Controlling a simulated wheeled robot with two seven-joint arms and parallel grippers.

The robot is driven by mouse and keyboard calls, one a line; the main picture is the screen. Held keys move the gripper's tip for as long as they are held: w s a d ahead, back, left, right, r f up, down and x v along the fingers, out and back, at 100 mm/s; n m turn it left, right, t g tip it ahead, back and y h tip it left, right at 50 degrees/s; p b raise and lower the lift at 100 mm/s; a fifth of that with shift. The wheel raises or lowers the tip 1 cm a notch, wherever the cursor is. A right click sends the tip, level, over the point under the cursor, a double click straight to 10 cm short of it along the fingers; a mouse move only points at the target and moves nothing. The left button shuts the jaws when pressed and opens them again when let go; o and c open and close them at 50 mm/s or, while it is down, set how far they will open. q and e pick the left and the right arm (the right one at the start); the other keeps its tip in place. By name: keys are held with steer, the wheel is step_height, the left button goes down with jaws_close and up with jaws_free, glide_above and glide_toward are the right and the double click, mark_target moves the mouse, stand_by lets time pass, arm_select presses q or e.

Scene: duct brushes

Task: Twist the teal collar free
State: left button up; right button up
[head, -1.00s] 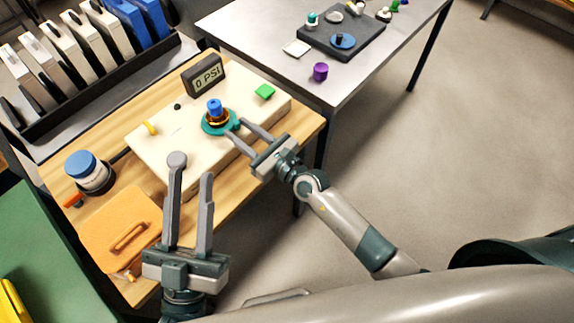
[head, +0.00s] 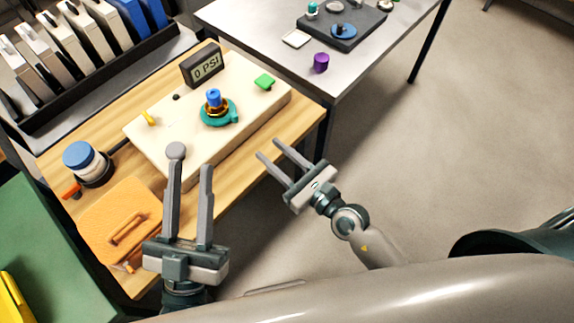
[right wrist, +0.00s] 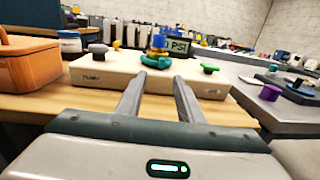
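The teal collar (head: 219,116) sits around the base of a brass fitting with a blue top (head: 213,98) on a cream block (head: 165,128). A short tab on the collar points to the lower right. The collar also shows in the right wrist view (right wrist: 156,61), beyond the fingertips. My right gripper (head: 269,149) is open and empty, off the near right edge of the block and apart from the collar. My left gripper (head: 191,158) is open and empty, in front of the block's near left part.
A green knob (head: 265,82) and yellow lever (head: 148,118) are on the block. An orange case (head: 122,222) and blue-lidded jar (head: 80,156) lie left. A grey table (head: 270,45) stands behind right.

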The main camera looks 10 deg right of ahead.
steer(key=shift+b+v, duration=0.45)
steer(key=shift+v, duration=1.7)
